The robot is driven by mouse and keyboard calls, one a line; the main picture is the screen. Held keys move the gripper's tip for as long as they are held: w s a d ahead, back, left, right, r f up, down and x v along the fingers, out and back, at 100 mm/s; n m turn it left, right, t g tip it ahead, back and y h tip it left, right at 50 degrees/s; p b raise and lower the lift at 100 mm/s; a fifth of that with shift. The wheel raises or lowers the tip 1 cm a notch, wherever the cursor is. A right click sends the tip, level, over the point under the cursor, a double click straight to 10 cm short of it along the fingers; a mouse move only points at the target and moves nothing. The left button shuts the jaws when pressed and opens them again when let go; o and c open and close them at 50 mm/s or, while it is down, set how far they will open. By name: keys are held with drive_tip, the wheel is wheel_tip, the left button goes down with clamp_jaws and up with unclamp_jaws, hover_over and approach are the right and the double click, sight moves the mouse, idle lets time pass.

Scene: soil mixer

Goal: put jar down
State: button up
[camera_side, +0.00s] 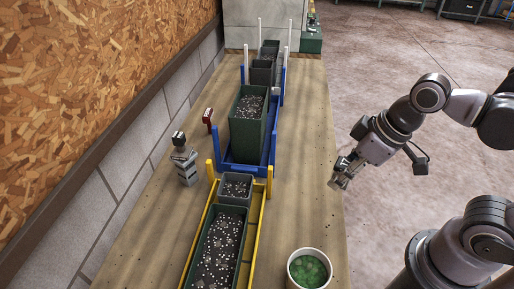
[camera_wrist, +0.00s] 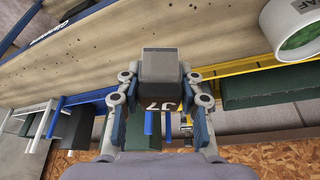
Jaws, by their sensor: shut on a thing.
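My gripper (camera_side: 343,172) is over the right edge of the wooden bench in the side view, pointing down and left. In the wrist view, my gripper (camera_wrist: 160,100) has its two fingers on either side of a dark grey square jar (camera_wrist: 160,65) and is shut on it. The jar has a pale marking, partly hidden, that looks like a number. In the side view, the jar is too small and too covered by the fingers to make out clearly. I cannot tell its height above the bench.
A blue rack (camera_side: 243,168) holds a tall green bin (camera_side: 246,135) of speckled soil. A yellow rack (camera_side: 262,190) holds a grey pot (camera_side: 235,199) and a long green trough (camera_side: 241,228). A white pot (camera_side: 293,270) with green contents stands front right. The bench's right strip (camera_side: 310,150) is bare.

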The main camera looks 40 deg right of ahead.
hover_over(299, 227)
drive_tip(key=s, duration=0.1)
drive_tip(key=f, duration=0.5)
drive_tip(key=shift+s+d, duration=0.2)
drive_tip(key=shift+d, duration=0.2)
drive_tip(key=shift+f, duration=2.05)
drive_tip(key=shift+f, duration=0.15)
drive_tip(key=o, duration=1.2)
drive_tip(key=shift+v, duration=6.05)
drive_tip(key=w+d+m, duration=0.1)
drive_tip(key=w+d, duration=0.1)
drive_tip(key=w+d+t, duration=0.1)
drive_tip(key=w+d, duration=0.1)
drive_tip(key=w+d+f+m, duration=0.1)
drive_tip(key=w+d, duration=0.1)
drive_tip(key=shift+m, duration=0.3)
drive_tip(key=w+d, duration=0.1)
drive_tip(key=d, duration=0.1)
drive_tip(key=w+d+m+t+h, duration=0.1)
drive_tip(key=d, duration=0.2)
drive_tip(key=w+d+m+t, duration=0.1)
drive_tip(key=d, duration=0.2)
drive_tip(key=shift+w+f+h, duration=0.25)
drive_tip(key=shift+f+h, duration=0.05)
drive_tip(key=shift+h, duration=0.1)
